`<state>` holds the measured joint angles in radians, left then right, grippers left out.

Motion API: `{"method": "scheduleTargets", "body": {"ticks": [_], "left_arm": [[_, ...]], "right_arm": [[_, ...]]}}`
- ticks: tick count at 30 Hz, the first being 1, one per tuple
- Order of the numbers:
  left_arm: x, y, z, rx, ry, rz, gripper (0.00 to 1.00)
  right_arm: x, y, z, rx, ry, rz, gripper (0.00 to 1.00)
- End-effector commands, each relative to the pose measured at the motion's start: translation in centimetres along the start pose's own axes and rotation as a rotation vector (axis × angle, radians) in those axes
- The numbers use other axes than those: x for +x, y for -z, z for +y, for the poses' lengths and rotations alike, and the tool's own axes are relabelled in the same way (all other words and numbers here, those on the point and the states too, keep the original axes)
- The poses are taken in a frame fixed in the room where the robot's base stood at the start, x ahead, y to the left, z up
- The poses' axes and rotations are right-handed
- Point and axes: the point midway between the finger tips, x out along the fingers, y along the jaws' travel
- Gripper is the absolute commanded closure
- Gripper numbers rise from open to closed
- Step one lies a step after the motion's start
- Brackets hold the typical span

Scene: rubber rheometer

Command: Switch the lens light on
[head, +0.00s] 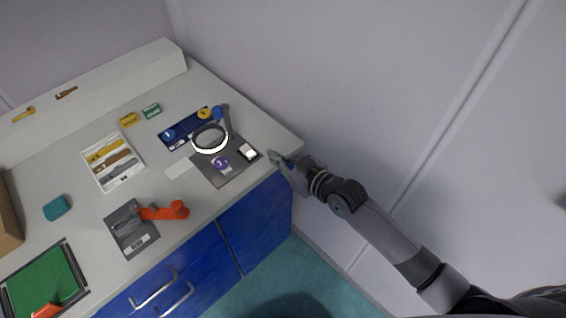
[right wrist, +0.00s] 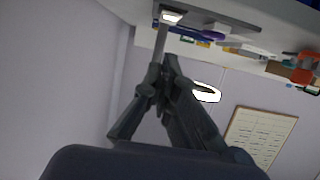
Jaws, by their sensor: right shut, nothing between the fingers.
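The lens light is a ring magnifier (head: 210,139) with a bright white ring on a dark arm, standing on a dark grey base plate (head: 225,177). My right gripper (head: 279,157) is shut and empty, just right of the switch at the counter's right edge. A gap shows between them in the head view. My left gripper is not in view.
A purple round piece (head: 221,163) lies under the lens. A blue tray (head: 186,128) is behind it. A white tool tray (head: 112,161), a red-handled device (head: 133,229) and a green mat (head: 43,283) are further left. A wall (head: 390,90) stands right of the counter.

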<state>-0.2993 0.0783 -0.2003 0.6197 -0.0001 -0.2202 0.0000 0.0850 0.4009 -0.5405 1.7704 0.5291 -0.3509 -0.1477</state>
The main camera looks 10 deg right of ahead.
Motion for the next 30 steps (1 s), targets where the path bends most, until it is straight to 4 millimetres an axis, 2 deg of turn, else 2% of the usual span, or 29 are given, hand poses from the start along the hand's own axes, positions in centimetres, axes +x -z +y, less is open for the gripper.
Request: {"method": "scheduleTargets", "body": {"ticks": [6, 24, 27, 29, 30], "left_arm": [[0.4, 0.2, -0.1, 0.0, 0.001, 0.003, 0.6], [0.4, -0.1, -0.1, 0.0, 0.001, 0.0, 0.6], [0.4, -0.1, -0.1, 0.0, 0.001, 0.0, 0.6], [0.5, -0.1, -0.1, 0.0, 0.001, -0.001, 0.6], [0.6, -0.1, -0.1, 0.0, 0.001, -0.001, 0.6]], "right_arm": [[-1.8, -0.4, 0.0, -0.001, 0.0, -0.001, 1.0], [-1.9, -0.5, 0.1, 0.0, -0.001, -0.002, 1.0], [-1.7, -2.1, 0.7, 0.01, -0.02, -0.028, 1.0], [-1.6, -4.4, 1.4, 0.023, -0.045, -0.063, 1.0], [-1.5, -6.5, 2.1, 0.034, -0.067, -0.095, 1.0]]}}
